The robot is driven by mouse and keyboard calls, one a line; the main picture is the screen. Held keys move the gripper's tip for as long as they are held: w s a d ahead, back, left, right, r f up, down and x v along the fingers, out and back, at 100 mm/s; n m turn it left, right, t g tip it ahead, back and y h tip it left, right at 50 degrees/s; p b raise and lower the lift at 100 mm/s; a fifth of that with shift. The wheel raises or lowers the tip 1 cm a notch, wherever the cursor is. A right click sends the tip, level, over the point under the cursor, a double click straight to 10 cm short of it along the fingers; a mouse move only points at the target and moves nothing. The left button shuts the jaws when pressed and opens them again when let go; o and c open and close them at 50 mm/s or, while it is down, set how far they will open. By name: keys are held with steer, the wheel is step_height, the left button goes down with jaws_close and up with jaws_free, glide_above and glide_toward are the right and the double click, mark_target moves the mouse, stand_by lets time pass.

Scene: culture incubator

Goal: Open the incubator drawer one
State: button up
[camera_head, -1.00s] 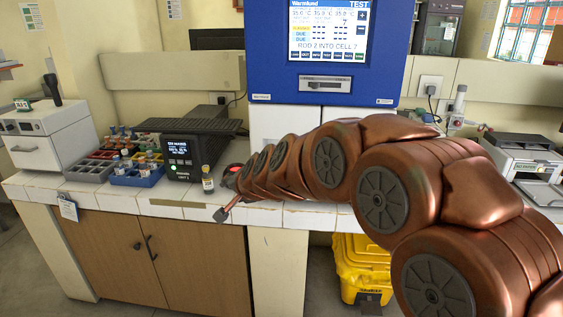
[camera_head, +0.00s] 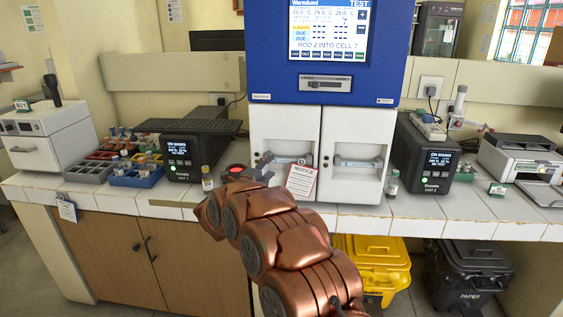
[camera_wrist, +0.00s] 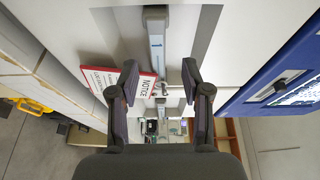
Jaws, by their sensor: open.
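The incubator (camera_head: 325,60) has a blue upper part with a lit screen and two white fronts below. The left white front (camera_head: 284,125) and the right white front (camera_head: 352,130) each carry a horizontal grey handle, the left one (camera_head: 292,159) and the right one (camera_head: 358,162). No drawer number is readable. My gripper (camera_head: 266,166) is at the left front, just left of its handle. In the wrist view my gripper (camera_wrist: 159,74) has its two dark fingers spread, with nothing between them. A grey handle bar (camera_wrist: 157,42) lies ahead, in line with the gap.
A red-edged notice (camera_head: 302,181) stands low before the fronts, close beside my gripper; it also shows in the wrist view (camera_wrist: 105,80). Small vials (camera_head: 207,178) (camera_head: 392,183) stand on the white counter. Black devices (camera_head: 190,155) (camera_head: 425,155) flank the incubator. A yellow bin (camera_head: 375,265) is below.

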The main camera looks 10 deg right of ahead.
mark_target(281, 161)
steer(key=shift+m+h, duration=0.3)
steer(key=shift+h, duration=0.1)
steer(key=shift+s+d+f+p+x, duration=0.1)
steer(key=shift+p+x, duration=0.35)
steer(key=shift+x, duration=0.85)
steer(key=shift+s+d+f+p+x, duration=0.15)
steer(key=shift+p+x, duration=0.25)
steer(key=shift+x, duration=0.9)
steer(key=shift+d+f+p+x, duration=0.1)
steer(key=shift+p+x, duration=0.35)
steer(key=shift+x, duration=0.85)
steer(key=shift+c, duration=0.2)
jaws_close()
